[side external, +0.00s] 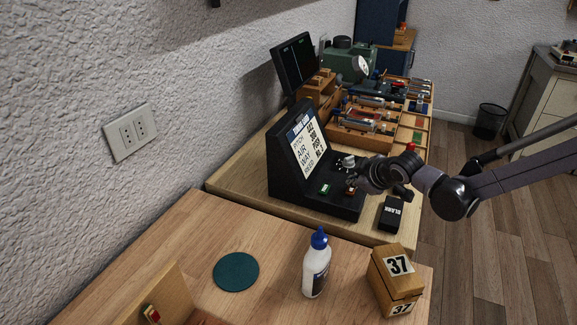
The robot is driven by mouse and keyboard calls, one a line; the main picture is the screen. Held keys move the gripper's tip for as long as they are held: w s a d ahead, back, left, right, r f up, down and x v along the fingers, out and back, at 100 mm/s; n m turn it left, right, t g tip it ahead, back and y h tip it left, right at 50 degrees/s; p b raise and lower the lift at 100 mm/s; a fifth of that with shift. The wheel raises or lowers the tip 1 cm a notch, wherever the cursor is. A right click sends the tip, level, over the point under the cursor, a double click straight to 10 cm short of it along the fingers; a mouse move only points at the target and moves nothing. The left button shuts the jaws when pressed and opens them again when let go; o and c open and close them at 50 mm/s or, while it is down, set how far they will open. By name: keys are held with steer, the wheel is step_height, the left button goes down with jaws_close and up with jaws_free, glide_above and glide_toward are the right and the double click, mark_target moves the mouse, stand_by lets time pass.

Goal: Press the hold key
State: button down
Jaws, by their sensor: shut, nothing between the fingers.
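A black console (283,180) stands on the wooden bench, with a tilted screen (307,142) showing large dark text on white. On its flat front part are a small green key (324,188), a small orange-red key (350,191) and a pale knob (346,162). Key labels are too small to read, so I cannot tell which one is the hold key. My gripper (352,182) comes in from the right, shut and empty, with its tips just above or at the orange-red key. Whether they touch it is unclear.
A black block (391,214) lies right of the console. A glue bottle (317,265), a green disc (236,271) and a wooden box marked 37 (394,282) stand in front. Wooden trays with parts (362,134) and a green machine (348,62) are behind.

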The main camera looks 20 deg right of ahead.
mark_target(355, 194)
steer(key=shift+r, duration=3)
steer(key=s+d+r+m+g, duration=0.1)
steer(key=s+d+m, duration=0.3)
steer(key=s, duration=0.9)
steer(key=s+d+r+m+g, duration=0.1)
steer(key=s+d+m, duration=0.3)
steer(key=s, duration=0.9)
steer(key=shift+d, duration=0.6)
